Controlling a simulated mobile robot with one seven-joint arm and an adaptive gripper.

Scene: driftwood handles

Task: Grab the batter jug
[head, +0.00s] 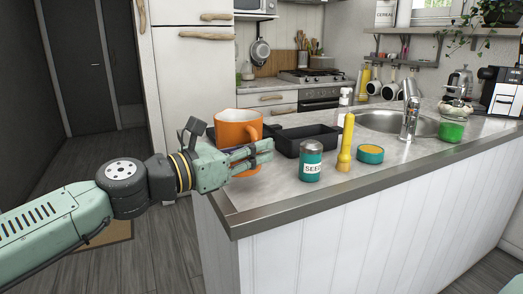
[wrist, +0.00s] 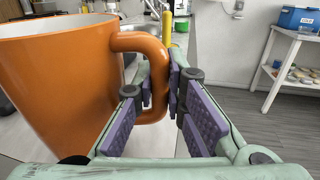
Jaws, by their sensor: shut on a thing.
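The batter jug appears to be the large orange jug (head: 236,124) with a loop handle, at the left end of the counter in the head view. In the wrist view the jug (wrist: 62,75) fills the left side, and its handle (wrist: 152,42) comes down between my finger pads. My gripper (head: 262,150) is shut on the handle; in the wrist view my gripper (wrist: 160,95) has a purple pad on each side of it. My gripper hides much of the jug's lower part in the head view. I cannot tell whether its base touches the counter.
A seed jar (head: 311,162), a yellow mill-like object (head: 345,143) and a teal tub (head: 370,154) stand to the right on the counter (head: 420,158). The faucet (head: 410,115) and a green cup (head: 451,131) are farther right.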

